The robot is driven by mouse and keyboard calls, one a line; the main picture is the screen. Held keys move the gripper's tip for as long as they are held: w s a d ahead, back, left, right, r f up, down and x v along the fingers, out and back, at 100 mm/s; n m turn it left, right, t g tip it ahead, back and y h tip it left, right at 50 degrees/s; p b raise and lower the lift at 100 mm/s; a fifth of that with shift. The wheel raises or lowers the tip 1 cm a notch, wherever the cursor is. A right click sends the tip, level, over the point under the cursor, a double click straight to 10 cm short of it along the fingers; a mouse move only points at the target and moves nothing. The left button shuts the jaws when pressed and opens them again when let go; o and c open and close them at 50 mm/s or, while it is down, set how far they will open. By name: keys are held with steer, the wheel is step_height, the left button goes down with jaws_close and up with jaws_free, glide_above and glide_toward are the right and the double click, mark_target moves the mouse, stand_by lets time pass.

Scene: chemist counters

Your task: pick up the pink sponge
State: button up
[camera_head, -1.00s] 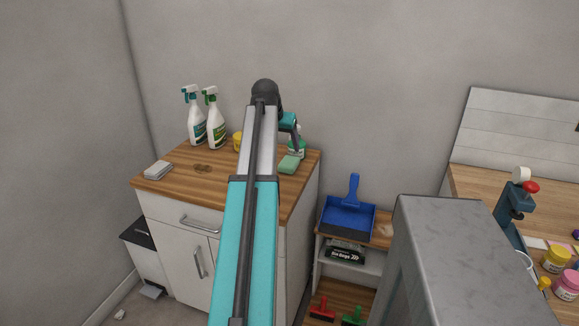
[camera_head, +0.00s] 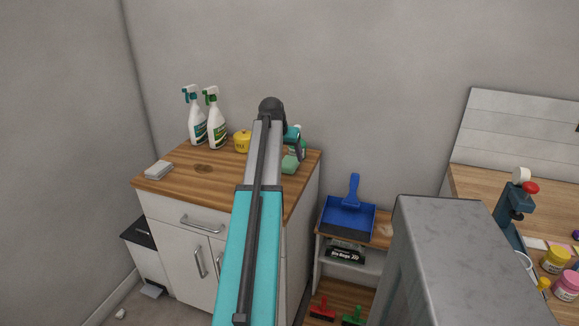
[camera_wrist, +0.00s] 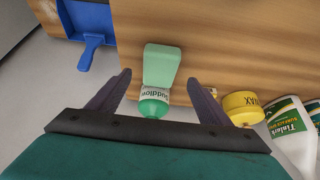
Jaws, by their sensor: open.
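No pink sponge shows in either view. A pale green, sponge-like block (camera_head: 290,166) lies on the wooden counter top near its right edge. In the wrist view the green block (camera_wrist: 161,64) lies ahead of my gripper (camera_wrist: 160,77), seen between the open fingers. A white bottle (camera_wrist: 154,97) with a green cap stands close to the block and also shows between the fingers. In the head view my gripper (camera_head: 299,148) is above the counter's back right, partly hidden by my arm. Nothing is held.
Two spray bottles (camera_head: 207,122) and a yellow wax tin (camera_head: 242,142) stand at the counter's back. A grey stack of pads (camera_head: 158,170) lies at the left. The counter's middle is mostly clear.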

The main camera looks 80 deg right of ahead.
mark_target(289, 161)
steer(key=shift+f, duration=0.1)
steer(key=shift+p+x, duration=0.35)
steer(key=shift+x, duration=2.15)
steer(key=shift+d, duration=0.1)
steer(key=c, duration=1.2)
